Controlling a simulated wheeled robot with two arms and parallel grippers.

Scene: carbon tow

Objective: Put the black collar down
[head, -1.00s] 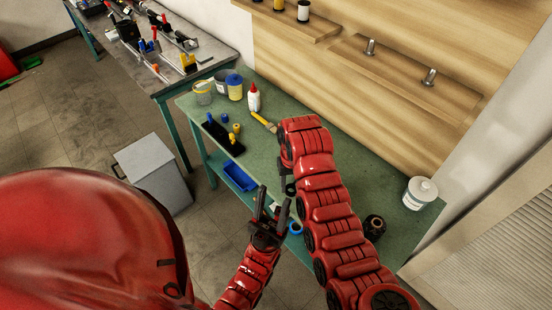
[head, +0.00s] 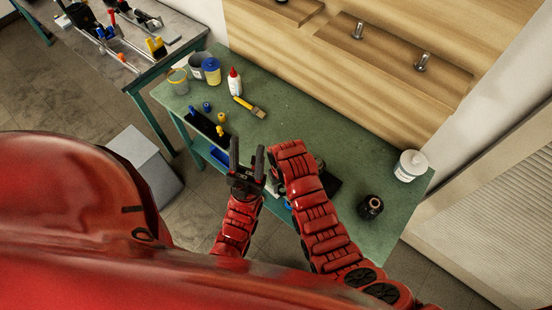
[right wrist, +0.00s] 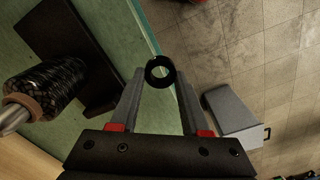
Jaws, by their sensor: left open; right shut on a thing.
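The black collar (right wrist: 160,72) is a small dark ring. In the right wrist view it sits between the fingertips of my right gripper (right wrist: 160,78), which is shut on it. It shows near the green table edge, with floor beyond; its height above the table is not clear. In the head view I cannot make the collar out beside my right arm. My left gripper (head: 247,165) is open and empty, fingers up, just left of the right arm's end near the table's front edge.
The green table (head: 300,125) holds a black tray with blue and yellow pegs (head: 205,128), a brush (head: 250,107), a glue bottle (head: 234,84), a white tub (head: 410,166) and a dark round part (head: 370,207). A dark spool (right wrist: 50,85) lies by a black plate (right wrist: 70,40).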

